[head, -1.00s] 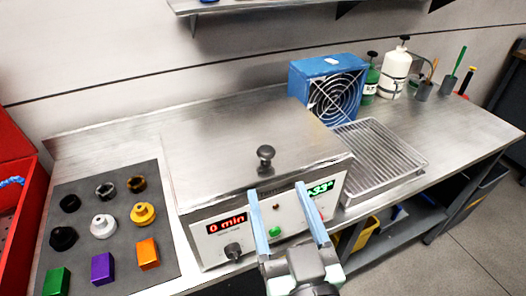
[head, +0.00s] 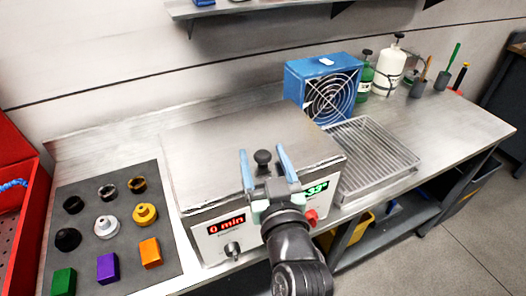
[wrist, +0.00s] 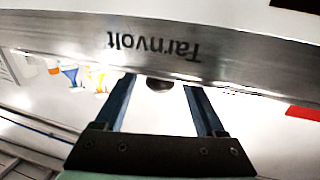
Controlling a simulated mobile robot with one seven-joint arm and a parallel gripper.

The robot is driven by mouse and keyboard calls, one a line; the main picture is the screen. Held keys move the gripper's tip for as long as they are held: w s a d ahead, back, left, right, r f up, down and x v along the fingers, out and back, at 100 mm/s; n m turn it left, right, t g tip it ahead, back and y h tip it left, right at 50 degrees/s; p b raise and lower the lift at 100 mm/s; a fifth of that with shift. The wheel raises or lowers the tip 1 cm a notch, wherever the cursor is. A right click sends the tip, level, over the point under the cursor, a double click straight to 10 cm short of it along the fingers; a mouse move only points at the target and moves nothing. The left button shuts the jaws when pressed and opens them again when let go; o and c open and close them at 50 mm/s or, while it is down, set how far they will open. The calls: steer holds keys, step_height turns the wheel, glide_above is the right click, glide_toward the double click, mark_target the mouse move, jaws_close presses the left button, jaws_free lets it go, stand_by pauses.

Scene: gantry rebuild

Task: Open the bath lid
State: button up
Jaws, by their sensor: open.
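The bath is a steel box with a flat closed lid (head: 215,145) and a white front panel, in the middle of the bench in the head view. A dark round knob (head: 262,157) stands on the lid near its front edge. My gripper (head: 263,153) is open, its two blue fingers one on each side of the knob in the picture. The wrist view shows the dark knob (wrist: 159,84) between the open fingers, partly cut off by a steel edge marked "Tarnvolt" (wrist: 155,45). I cannot tell whether the fingers touch the knob.
A dark mat (head: 130,225) with rings, knobs and coloured blocks lies left of the bath. A wire rack tray (head: 370,155) and a blue fan box (head: 322,85) stand to the right. A shelf (head: 260,8) hangs above the back.

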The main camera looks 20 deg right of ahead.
steer(key=shift+w, duration=0.25)
jaws_close()
stand_by(1.4)
